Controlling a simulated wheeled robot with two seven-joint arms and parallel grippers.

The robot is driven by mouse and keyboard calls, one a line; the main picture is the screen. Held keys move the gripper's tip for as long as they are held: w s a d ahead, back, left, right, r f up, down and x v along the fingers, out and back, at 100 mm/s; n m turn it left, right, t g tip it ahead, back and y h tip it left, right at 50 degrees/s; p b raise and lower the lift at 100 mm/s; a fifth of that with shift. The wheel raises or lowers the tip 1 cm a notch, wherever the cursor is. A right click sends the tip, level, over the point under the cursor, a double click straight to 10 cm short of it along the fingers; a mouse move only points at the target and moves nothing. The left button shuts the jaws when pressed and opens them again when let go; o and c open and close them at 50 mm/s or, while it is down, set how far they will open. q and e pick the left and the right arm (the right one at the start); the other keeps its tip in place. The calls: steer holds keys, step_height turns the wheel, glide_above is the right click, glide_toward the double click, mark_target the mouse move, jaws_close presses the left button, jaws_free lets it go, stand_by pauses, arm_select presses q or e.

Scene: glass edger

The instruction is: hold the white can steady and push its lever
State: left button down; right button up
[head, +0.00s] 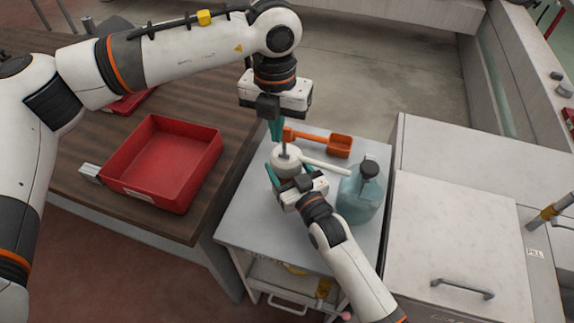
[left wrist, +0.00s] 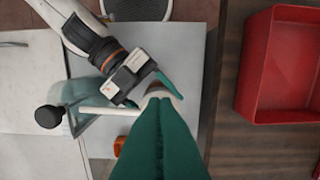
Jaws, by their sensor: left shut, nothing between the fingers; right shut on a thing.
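The white can (head: 287,160) stands on the small grey table (head: 240,225), with a long pale spout reaching right. A thin dark upright part shows at its top; I take it for the lever. My right gripper (head: 285,180) is shut around the can from the front, teal fingers on its sides. My left gripper (head: 276,130) is shut and empty, pointing down just above the can's top by the upright part. I cannot tell whether it touches. In the left wrist view the shut teal fingers (left wrist: 160,140) hide most of the can (left wrist: 160,92).
An orange scoop (head: 335,146) lies behind the can. A bluish jug (head: 360,190) with a black cap stands right of it, near the spout. A red bin (head: 165,160) sits on the wooden table at left. A white cabinet (head: 455,230) is at right.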

mark_target(283, 142)
arm_select(q)
steer(key=shift+f, duration=2.25)
steer(key=shift+w+d, duration=0.3)
steer(key=shift+w, duration=0.5)
steer(key=shift+w+d, duration=0.25)
steer(key=shift+w, duration=0.55)
steer(key=shift+s, duration=0.1)
steer(key=shift+s+a, duration=0.2)
steer(key=shift+s, duration=0.35)
steer(key=shift+s+a, duration=0.2)
steer(key=shift+s, duration=0.3)
steer(key=shift+w+d, duration=0.2)
steer(key=shift+w, duration=0.4)
steer(key=shift+w+d, duration=0.2)
steer(key=shift+w, duration=0.35)
steer(key=shift+s+a, duration=0.2)
steer(key=shift+s, duration=0.4)
steer(key=shift+s+a, duration=0.2)
steer(key=shift+s, duration=0.35)
